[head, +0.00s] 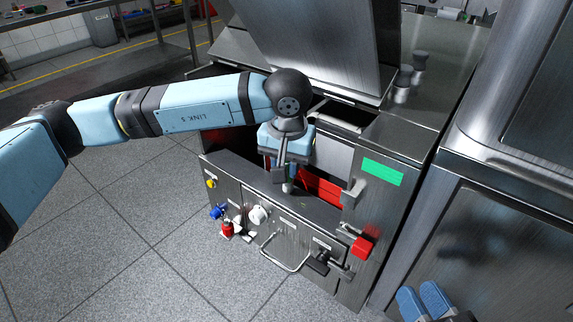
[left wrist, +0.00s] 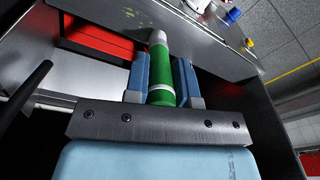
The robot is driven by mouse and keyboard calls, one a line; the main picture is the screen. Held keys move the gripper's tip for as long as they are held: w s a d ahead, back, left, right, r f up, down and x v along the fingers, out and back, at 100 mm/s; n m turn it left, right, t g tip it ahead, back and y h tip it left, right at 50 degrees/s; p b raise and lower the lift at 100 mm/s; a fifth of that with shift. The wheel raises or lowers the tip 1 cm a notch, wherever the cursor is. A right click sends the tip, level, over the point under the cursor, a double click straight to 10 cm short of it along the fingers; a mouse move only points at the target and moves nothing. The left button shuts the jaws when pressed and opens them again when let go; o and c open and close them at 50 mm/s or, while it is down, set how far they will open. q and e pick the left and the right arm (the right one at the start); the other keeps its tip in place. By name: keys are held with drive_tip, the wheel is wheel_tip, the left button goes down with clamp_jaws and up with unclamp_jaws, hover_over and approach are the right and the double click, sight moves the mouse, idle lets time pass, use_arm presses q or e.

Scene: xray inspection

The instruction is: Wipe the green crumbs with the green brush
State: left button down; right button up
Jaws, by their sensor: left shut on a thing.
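The green brush (left wrist: 161,72), a green cylinder with a pale band and a grey-white tip, is held between the two blue fingers of my left gripper (left wrist: 160,75). Its tip points at the metal ledge (left wrist: 110,20) of the machine. Faint green crumbs (left wrist: 131,13) lie on that ledge near the tip; I cannot tell whether the tip touches the surface. In the head view my left gripper (head: 286,180) hangs down over the ledge, and the crumbs cannot be made out. My right gripper (head: 422,300) is at the bottom right, its two blue fingers slightly apart and empty.
The steel machine has a red panel (head: 322,187) behind the ledge, a green label (head: 383,171), a red knob (head: 362,247) and a front handle (head: 284,256). A raised metal lid (head: 325,45) stands above. A large steel cabinet (head: 490,220) borders the right. Floor at left is clear.

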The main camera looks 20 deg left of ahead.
use_arm(q)
drive_tip(key=shift+f+b, duration=0.45)
drive_tip(key=shift+f, duration=0.1)
idle(0.8)
drive_tip(key=shift+f+b, duration=0.15)
drive_tip(key=shift+b, duration=1)
idle(3.2)
drive_tip(key=shift+d, duration=0.1)
drive_tip(key=shift+s+d, duration=0.35)
drive_tip(key=shift+d, duration=0.35)
drive_tip(key=shift+d, duration=0.1)
drive_tip(key=shift+s+d+b, duration=0.25)
drive_tip(key=shift+d+b, duration=0.1)
drive_tip(key=shift+d, duration=0.35)
drive_tip(key=shift+s+d+f, duration=0.1)
drive_tip(key=shift+s+d, duration=0.2)
drive_tip(key=shift+d, duration=0.5)
